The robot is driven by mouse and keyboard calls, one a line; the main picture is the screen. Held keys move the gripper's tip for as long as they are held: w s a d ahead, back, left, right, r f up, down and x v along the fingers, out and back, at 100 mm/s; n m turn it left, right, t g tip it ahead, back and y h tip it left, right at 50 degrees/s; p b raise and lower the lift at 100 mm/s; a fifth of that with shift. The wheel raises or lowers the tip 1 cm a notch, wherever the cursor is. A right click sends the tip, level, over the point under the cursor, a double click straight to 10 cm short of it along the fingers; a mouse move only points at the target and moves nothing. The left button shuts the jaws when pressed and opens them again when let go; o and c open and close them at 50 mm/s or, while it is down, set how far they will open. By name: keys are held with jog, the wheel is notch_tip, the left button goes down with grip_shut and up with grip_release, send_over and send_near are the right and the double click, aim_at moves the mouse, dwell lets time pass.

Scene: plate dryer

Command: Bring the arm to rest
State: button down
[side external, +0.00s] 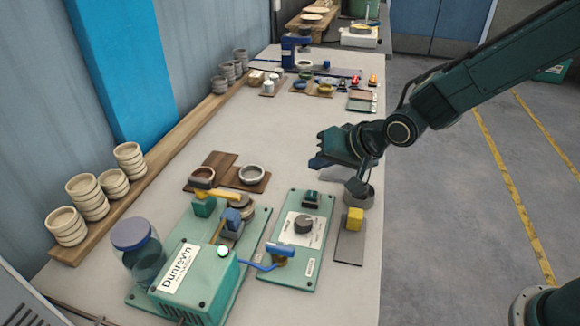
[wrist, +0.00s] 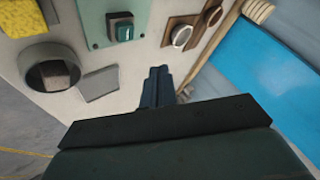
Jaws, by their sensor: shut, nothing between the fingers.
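My gripper (side external: 320,163) hangs over the right part of the pale bench, its fingers pointing left in the side view. In the wrist view the dark fingers (wrist: 157,86) lie together with nothing between them. They look clear of everything on the bench. The green machine (side external: 195,285) with the "Duntevin" label stands at the near end of the bench. Beside it lies a green control panel (side external: 283,270) with a dark knob; part of it also shows in the wrist view (wrist: 97,35).
A grey cup (side external: 358,198) stands just below my wrist, near the bench's right edge. A yellow block (side external: 355,218) sits on a grey plate (side external: 349,248). Bowls (side external: 251,174) rest on brown boards. Stacked cream dishes (side external: 87,195) line the wall shelf. The bench middle is clear.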

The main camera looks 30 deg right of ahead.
jog(key=s+d+r+n+g+h, duration=0.1)
jog(key=s+d+r+n+h, duration=0.1)
jog(key=s+d+r, duration=0.85)
jog(key=s+d+r+n+g, duration=0.1)
jog(key=s+d, duration=0.2)
jog(key=s, duration=0.6)
jog(key=s+d+r+n+g+h, duration=0.1)
jog(key=s+d, duration=0.2)
jog(key=s, duration=0.6)
jog(key=shift+s+d+r+n, duration=0.2)
jog(key=shift+d+n, duration=0.05)
jog(key=shift+n, duration=0.15)
dwell(4.4)
